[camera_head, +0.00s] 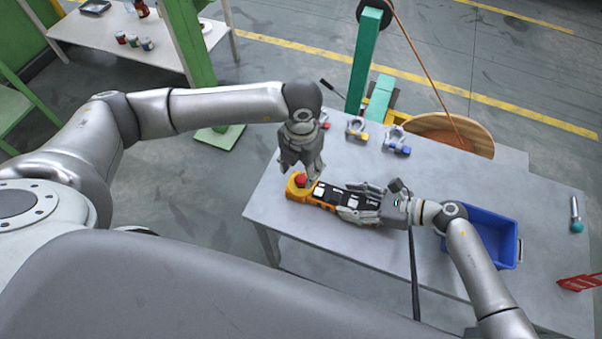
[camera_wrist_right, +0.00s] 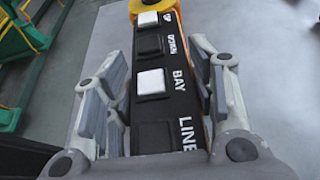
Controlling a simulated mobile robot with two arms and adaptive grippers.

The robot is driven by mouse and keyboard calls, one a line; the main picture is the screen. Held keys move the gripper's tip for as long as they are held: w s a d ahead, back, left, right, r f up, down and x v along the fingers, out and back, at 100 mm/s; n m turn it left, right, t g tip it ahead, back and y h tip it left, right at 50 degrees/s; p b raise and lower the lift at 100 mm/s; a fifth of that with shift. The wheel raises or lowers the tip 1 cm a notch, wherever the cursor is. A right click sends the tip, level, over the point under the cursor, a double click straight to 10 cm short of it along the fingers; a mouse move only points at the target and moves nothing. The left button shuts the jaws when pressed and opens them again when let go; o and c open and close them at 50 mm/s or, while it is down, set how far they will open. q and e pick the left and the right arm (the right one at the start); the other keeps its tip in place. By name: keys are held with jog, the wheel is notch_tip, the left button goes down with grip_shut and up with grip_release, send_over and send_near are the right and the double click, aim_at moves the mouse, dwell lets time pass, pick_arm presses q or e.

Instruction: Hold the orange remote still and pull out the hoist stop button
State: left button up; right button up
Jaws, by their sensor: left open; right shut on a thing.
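The orange remote (camera_head: 326,197) lies on the grey table, with a black face, white and dark buttons and printed words. The red stop button (camera_head: 302,180) sits on its yellow left end. My left gripper (camera_head: 312,176) points down at the button from above, its fingers open around or just beside it; I cannot tell whether they touch it. My right gripper (camera_head: 352,202) is shut on the remote's body from the right. In the right wrist view the remote (camera_wrist_right: 152,45) runs between my right gripper's two fingers (camera_wrist_right: 160,95); the red button is out of that view.
A blue bin (camera_head: 490,238) stands right of my right wrist. Several shackles with coloured pins (camera_head: 356,128) lie along the table's back edge. A teal-handled tool (camera_head: 576,215) and a red rack (camera_head: 580,282) are at the right. A wooden reel (camera_head: 445,130) stands behind the table.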

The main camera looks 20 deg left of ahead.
aim_at(301, 178)
pick_arm(q)
jog(key=shift+f, duration=1.8)
